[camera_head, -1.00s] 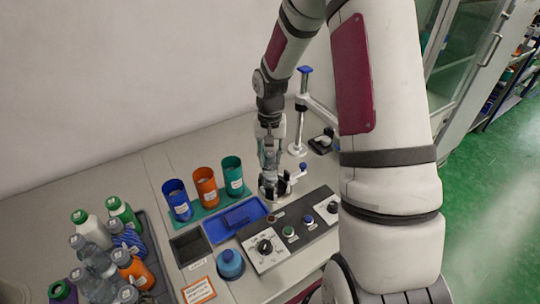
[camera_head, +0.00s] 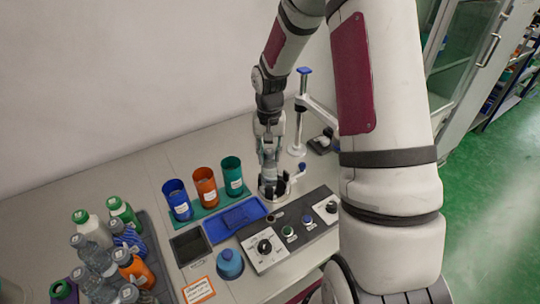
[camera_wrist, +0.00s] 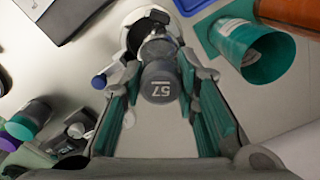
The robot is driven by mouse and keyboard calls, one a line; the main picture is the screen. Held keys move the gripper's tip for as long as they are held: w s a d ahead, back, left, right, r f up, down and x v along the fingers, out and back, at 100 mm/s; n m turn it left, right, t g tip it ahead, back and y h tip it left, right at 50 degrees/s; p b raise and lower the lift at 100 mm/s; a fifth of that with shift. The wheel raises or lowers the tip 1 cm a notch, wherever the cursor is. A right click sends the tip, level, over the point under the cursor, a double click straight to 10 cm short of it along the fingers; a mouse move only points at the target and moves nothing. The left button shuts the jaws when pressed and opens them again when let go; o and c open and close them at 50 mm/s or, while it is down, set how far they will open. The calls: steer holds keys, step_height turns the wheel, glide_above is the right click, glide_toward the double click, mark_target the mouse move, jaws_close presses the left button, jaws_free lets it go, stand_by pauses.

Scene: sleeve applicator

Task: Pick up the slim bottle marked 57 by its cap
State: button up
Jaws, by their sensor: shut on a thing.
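The slim bottle's grey cap, marked 57 (camera_wrist: 162,82), faces the wrist camera. Its clear body (camera_wrist: 158,48) extends beyond the cap toward a white round holder (camera_wrist: 132,18). In the head view the bottle (camera_head: 269,174) stands about upright at the holder (camera_head: 283,190), its lower end partly hidden by the holder's dark jaws. My gripper (camera_head: 268,148) is above it, pointing down, with its teal-padded fingers (camera_wrist: 160,90) on both sides of the cap and shut on it. I cannot tell whether the bottle's base is still resting.
Blue (camera_head: 177,200), orange (camera_head: 205,187) and teal (camera_head: 232,176) cups stand left of the holder. A blue tray (camera_head: 222,232) and a control panel (camera_head: 262,249) lie in front. A blue-topped stand (camera_head: 304,110) is behind right. Several bottles fill a tray (camera_head: 160,270) at left.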

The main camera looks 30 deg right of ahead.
steer(key=shift+r+p, duration=1.05)
steer(key=shift+r, duration=2.15)
